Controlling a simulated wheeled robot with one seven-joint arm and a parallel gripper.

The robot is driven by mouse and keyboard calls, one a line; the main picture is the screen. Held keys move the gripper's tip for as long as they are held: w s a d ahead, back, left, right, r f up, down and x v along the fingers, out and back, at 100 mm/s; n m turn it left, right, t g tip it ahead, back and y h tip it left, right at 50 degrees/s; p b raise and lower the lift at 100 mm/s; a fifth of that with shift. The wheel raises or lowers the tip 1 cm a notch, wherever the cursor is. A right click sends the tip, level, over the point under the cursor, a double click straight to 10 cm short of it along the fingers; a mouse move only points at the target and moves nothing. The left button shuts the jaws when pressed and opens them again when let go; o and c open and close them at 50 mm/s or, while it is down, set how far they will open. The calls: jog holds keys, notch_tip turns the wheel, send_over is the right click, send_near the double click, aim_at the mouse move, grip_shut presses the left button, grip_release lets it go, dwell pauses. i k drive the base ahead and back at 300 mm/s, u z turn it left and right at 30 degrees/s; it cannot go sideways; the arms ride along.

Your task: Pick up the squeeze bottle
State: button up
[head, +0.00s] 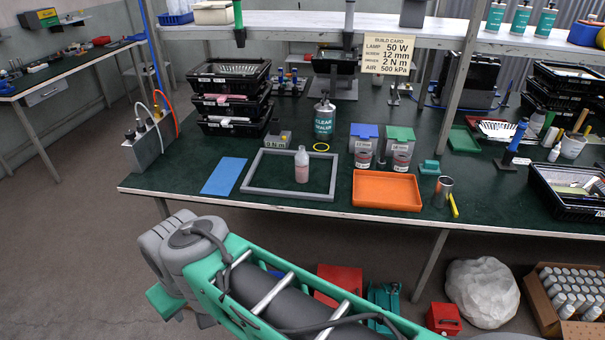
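A small translucent bottle with a pale top and pinkish lower part, which looks like the squeeze bottle (302,168), stands upright on the dark green bench top (205,158). It stands inside a flat grey rectangular frame (248,172), apart from its sides. My arm, grey and green, crosses the foreground below the bench's front edge. My gripper is not in view, and nothing of my arm touches the bottle.
A blue sheet (224,176) lies left of the frame and an orange tray (386,190) right of it. Stacked black trays (234,97) stand at back left.

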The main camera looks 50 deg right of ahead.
aim_at(301, 158)
jog(key=z, duration=0.4)
jog(key=i, duration=0.9)
jog(key=u, duration=0.5)
